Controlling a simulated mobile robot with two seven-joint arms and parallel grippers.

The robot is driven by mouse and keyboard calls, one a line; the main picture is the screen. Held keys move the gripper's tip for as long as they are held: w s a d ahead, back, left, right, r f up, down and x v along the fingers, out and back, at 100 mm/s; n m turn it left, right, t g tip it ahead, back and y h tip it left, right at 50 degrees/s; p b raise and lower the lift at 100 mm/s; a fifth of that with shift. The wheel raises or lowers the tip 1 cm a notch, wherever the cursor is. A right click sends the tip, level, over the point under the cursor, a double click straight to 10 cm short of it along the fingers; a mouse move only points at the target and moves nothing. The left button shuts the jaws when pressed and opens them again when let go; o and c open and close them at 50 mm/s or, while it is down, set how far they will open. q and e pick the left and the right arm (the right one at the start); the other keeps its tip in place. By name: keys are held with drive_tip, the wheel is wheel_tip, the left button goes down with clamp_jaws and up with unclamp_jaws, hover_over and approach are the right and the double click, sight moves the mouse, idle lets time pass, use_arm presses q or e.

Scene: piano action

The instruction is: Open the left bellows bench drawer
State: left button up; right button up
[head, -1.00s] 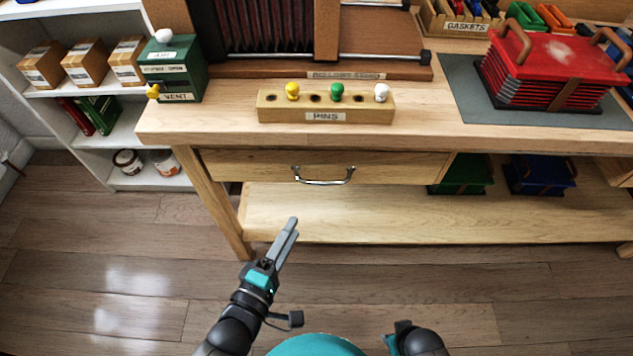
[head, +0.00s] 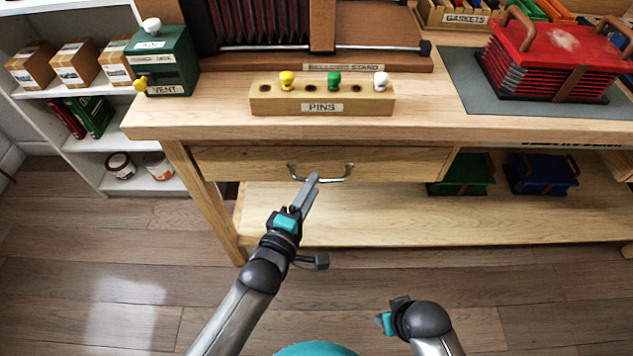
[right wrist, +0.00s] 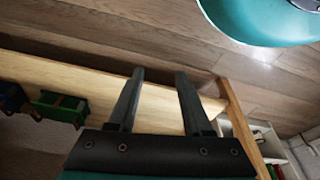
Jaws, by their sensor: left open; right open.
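The left bellows bench drawer (head: 400,164) is a pale wooden front under the bench top, and it looks shut. Its silver bow handle (head: 335,177) is at the middle of the front. My left gripper (head: 312,181) is open, with its fingertips overlapping the handle in the head view; I cannot tell whether they touch it. Nothing shows between its fingers. My right gripper (head: 385,322) is low in the head view, away from the drawer. In the right wrist view it is open and empty (right wrist: 158,75).
On the bench top (head: 220,120) are a pins block (head: 360,104), a green vent box (head: 165,70) and red bellows (head: 550,60). A lower shelf (head: 340,220) holds a green bin (head: 462,175) and a blue bin (head: 542,175). A bench leg (head: 205,205) stands left of my left arm.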

use_arm(q)
drive_tip(key=shift+b+x, duration=0.55)
drive_tip(key=shift+x, duration=1.1)
use_arm(e)
drive_tip(key=shift+w+a+r, duration=0.1)
drive_tip(key=shift+w+r, duration=0.3)
drive_tip(key=shift+r, duration=0.3)
drive_tip(key=shift+w+r, duration=0.35)
drive_tip(key=shift+r, duration=0.3)
use_arm(q)
drive_tip(key=shift+c, duration=0.2)
clamp_jaws()
